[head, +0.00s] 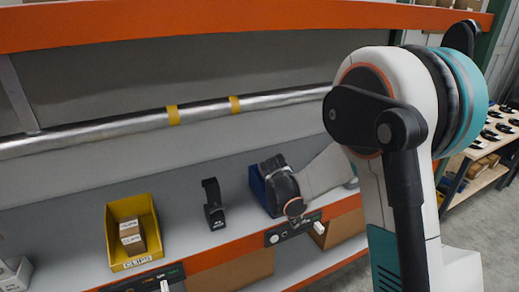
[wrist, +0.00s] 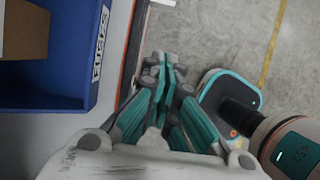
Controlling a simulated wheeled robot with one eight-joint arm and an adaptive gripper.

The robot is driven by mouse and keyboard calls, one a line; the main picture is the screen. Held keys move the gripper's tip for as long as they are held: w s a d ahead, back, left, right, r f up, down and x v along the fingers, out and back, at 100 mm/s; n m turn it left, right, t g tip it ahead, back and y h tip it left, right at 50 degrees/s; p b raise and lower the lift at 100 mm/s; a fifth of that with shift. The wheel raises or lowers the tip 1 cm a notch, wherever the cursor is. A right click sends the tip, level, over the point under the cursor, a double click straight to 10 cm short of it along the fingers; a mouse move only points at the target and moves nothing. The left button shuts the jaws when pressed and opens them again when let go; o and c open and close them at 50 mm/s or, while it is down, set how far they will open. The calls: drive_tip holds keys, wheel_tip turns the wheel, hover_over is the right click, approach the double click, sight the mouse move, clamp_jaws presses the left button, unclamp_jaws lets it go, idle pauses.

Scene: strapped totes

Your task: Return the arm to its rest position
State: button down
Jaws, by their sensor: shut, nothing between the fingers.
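My gripper (wrist: 165,66) shows in the wrist view with its teal and grey fingers together and nothing between them. It is beside the shelf's front edge, with the floor below and to the right. A blue bin (wrist: 45,101) with a white label is at the left of the wrist view, apart from the fingers. In the head view my arm (head: 392,140) stands at the right and its forearm reaches left toward the shelf. The dark wrist hides most of the blue bin (head: 257,187), and the fingertips are hard to make out there.
A yellow bin (head: 117,258) labelled CLIPS holds small boxes on the grey shelf. A black holder (head: 213,203) stands between the bins. A metal pipe (head: 100,132) with yellow bands runs above the shelf. An orange beam (head: 200,22) crosses the top. Clear floor (wrist: 230,35) lies beside the shelf.

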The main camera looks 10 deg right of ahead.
drive_tip(key=s+r+m+t+y, duration=0.2)
drive_tip(key=s+r+m+t, duration=0.1)
drive_tip(key=s+r+m, duration=1)
drive_tip(key=s+r+m+t+y, duration=0.1)
drive_tip(key=s+r+m, duration=0.2)
drive_tip(key=s, duration=0.3)
drive_tip(key=s+r+m+t+y, duration=0.1)
drive_tip(key=s+r+m, duration=0.2)
drive_tip(key=s+m, duration=0.2)
drive_tip(key=shift+s+a+t, duration=0.4)
drive_tip(key=shift+s+a, duration=0.05)
drive_tip(key=shift+s, duration=0.15)
drive_tip(key=shift+f, duration=0.1)
